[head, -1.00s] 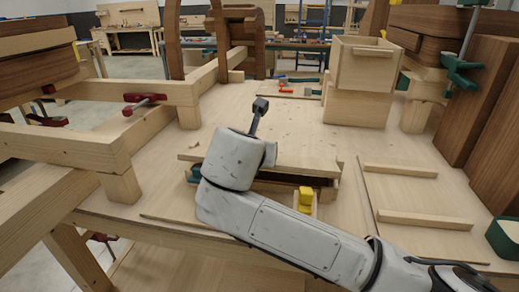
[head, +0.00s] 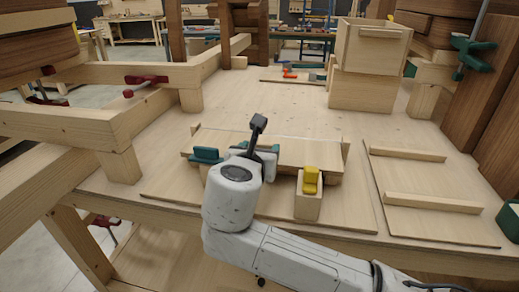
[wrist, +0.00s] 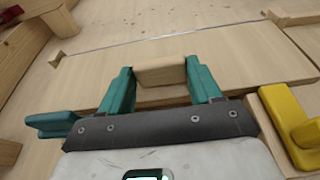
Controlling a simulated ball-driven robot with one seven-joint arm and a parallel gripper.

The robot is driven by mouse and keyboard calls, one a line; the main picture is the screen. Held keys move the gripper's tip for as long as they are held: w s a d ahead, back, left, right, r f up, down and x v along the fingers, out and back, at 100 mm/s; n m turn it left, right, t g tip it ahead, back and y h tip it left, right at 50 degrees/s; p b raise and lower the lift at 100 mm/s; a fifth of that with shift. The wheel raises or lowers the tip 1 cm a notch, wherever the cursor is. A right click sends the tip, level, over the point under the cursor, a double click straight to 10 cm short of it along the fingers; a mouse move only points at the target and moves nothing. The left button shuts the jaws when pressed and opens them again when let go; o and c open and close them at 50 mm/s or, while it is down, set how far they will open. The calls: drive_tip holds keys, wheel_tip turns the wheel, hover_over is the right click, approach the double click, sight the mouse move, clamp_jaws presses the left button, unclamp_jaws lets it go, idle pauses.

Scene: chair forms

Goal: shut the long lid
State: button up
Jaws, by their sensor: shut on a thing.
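The long lid (head: 310,151) is a pale wooden board on the low box on the bench, partly hidden behind my arm in the head view. It fills the middle of the wrist view (wrist: 85,82). My gripper (wrist: 162,78) has its teal fingers shut on the lid's small wooden handle (wrist: 160,74), one finger at each end. In the head view my wrist hides the handle. The lid looks nearly flat, with no wide dark gap showing at its front; whether it is fully seated I cannot tell.
A teal catch-like piece (head: 206,155) stands left of my wrist. A yellow piece (head: 311,178) sits on a wooden block (head: 308,204) to the right. A panel with two battens (head: 430,180) lies farther right, and stacked wooden boxes (head: 362,85) stand behind.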

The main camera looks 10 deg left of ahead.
drive_tip(key=shift+f, duration=0.3)
drive_tip(key=o, duration=1.5)
drive_tip(key=shift+r, duration=0.15)
drive_tip(key=v, duration=1)
drive_tip(key=shift+s+r, duration=0.15)
drive_tip(key=shift+s, duration=0.2)
